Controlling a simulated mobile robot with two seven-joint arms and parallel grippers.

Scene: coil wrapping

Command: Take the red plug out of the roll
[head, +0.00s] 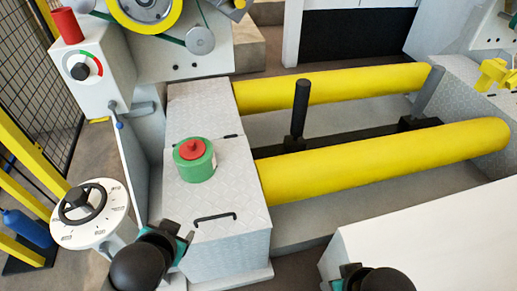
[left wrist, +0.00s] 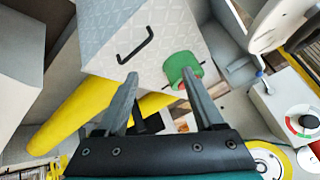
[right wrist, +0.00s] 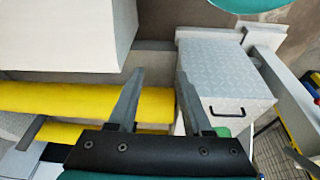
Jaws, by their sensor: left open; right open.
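The red plug (head: 192,148) sits in the centre of the top of the green roll (head: 197,168), which stands on the checker-plate box (head: 235,195). In the left wrist view the green roll (left wrist: 181,66) is beyond my open fingers, with a bit of the red plug (left wrist: 182,86) showing at its lower edge. My left gripper (left wrist: 165,85) is open and empty, short of the box. In the head view it is at the bottom, in front of the box. My right gripper (right wrist: 160,85) is open and empty. In its view the roll is mostly hidden behind the finger.
Two yellow rollers (head: 380,160) lie right of the box, with a black upright post (head: 300,108) between them. A white dial (head: 92,212) stands left of the box. A white surface (head: 430,240) fills the lower right.

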